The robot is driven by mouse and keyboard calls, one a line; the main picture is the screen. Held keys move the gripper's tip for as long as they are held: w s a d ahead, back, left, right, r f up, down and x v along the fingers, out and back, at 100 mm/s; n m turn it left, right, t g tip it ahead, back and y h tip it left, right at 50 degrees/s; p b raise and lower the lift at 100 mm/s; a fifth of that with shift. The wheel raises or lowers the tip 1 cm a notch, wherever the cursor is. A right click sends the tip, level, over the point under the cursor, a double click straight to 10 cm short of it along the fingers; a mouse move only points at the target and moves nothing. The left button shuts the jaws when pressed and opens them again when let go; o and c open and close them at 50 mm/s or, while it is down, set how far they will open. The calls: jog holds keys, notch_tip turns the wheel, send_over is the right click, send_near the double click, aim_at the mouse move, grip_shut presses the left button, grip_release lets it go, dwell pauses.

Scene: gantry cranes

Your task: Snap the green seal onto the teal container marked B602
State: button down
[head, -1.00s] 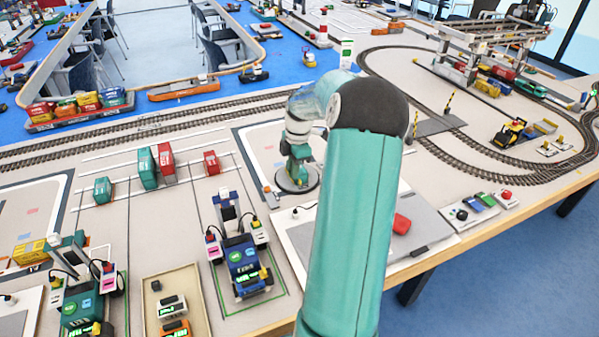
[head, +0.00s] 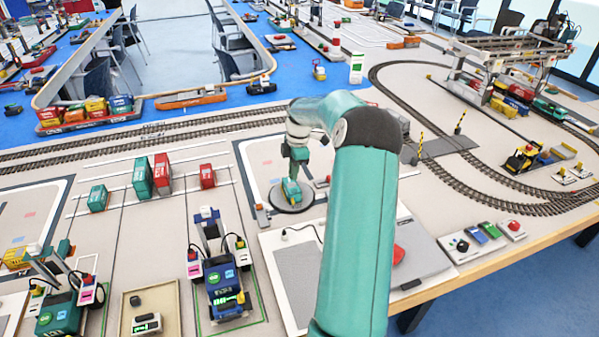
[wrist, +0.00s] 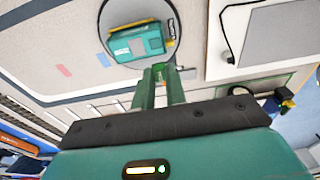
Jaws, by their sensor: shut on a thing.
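A teal container (wrist: 138,42) lies on a round grey plate (wrist: 112,15) in the wrist view, with a pale label and a yellow strip along one side. Its marking is too small to read. In the head view the teal container (head: 292,188) sits on the same plate, just below my gripper (head: 297,166). In the wrist view my gripper (wrist: 160,78) is shut on a small green piece, the green seal (wrist: 158,67), at its fingertips. The seal is close to the container's near edge; I cannot tell whether they touch.
Other teal containers (head: 98,198) and red containers (head: 207,176) stand in marked lanes to the left. A blue gantry crane (head: 222,277) stands at front left, by a beige tray (head: 165,308). A grey laptop-like slab (head: 425,260) lies to the right. Rail tracks run behind.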

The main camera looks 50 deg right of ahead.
aim_at(294, 191)
jog(key=shift+w+d+f, duration=0.15)
jog(key=shift+d+f, duration=0.3)
jog(key=shift+d, duration=0.2)
jog(key=shift+r, duration=0.15)
jog(key=shift+a+f, duration=0.2)
jog(key=shift+f, duration=0.05)
jog(key=shift+d+f, duration=0.1)
jog(key=shift+f, duration=0.25)
jog(key=shift+a+f, duration=0.2)
jog(key=shift+a, duration=0.05)
jog(key=shift+d+f, duration=0.1)
jog(key=shift+f, duration=1.6)
jog(key=shift+f, duration=0.45)
